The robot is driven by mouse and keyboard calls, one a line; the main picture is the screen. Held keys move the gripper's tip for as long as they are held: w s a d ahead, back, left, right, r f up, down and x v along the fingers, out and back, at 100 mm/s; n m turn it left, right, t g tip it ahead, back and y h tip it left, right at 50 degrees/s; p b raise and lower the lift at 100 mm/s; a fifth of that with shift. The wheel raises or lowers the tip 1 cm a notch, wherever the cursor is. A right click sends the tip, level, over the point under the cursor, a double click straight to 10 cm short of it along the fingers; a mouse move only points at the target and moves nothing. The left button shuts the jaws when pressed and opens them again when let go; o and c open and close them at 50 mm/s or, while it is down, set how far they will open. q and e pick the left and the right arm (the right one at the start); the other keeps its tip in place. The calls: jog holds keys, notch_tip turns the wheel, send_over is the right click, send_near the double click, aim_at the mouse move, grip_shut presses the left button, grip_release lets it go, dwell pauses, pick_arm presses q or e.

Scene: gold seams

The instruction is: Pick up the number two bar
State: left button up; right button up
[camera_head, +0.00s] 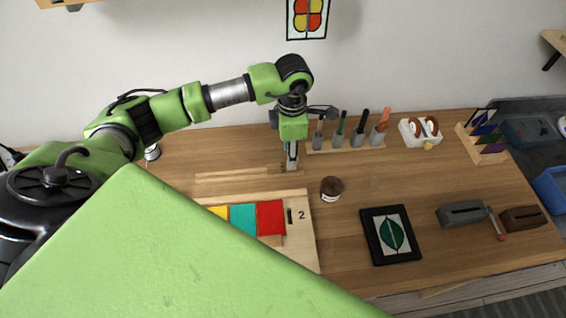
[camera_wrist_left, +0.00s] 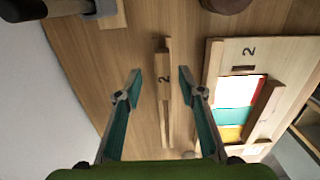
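The number two bar (camera_wrist_left: 165,93), a slim pale wooden bar with a black 2, lies on the table in the left wrist view. My left gripper (camera_wrist_left: 160,82) is open, with one teal-padded finger on each side of the bar and visible gaps to both. In the head view my left gripper (camera_head: 291,166) points down over the right end of the pale bars, hiding part of them. A wooden board (camera_head: 305,240), also marked 2, holds yellow, teal and red panels; it shows in the left wrist view too (camera_wrist_left: 285,50). My right gripper is not in view.
A brown-topped jar (camera_head: 331,188) stands right of the gripper. A tool rack (camera_head: 345,149) stands behind it. A black-framed leaf picture (camera_head: 391,236) lies to the right, near grey (camera_head: 462,213) and brown (camera_head: 522,218) blocks. My green body part covers the lower left.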

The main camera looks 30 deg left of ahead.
aim_at(283, 169)
pick_arm(q)
jog(key=f, duration=0.1)
jog(key=f+p, duration=0.1)
jog(key=f, duration=0.1)
jog(key=shift+s+d+f+p, duration=0.15)
jog(key=shift+s+p, duration=0.1)
jog(key=shift+p, duration=0.05)
jog(key=shift+f, duration=0.45)
grip_shut()
jog(key=shift+r, duration=0.1)
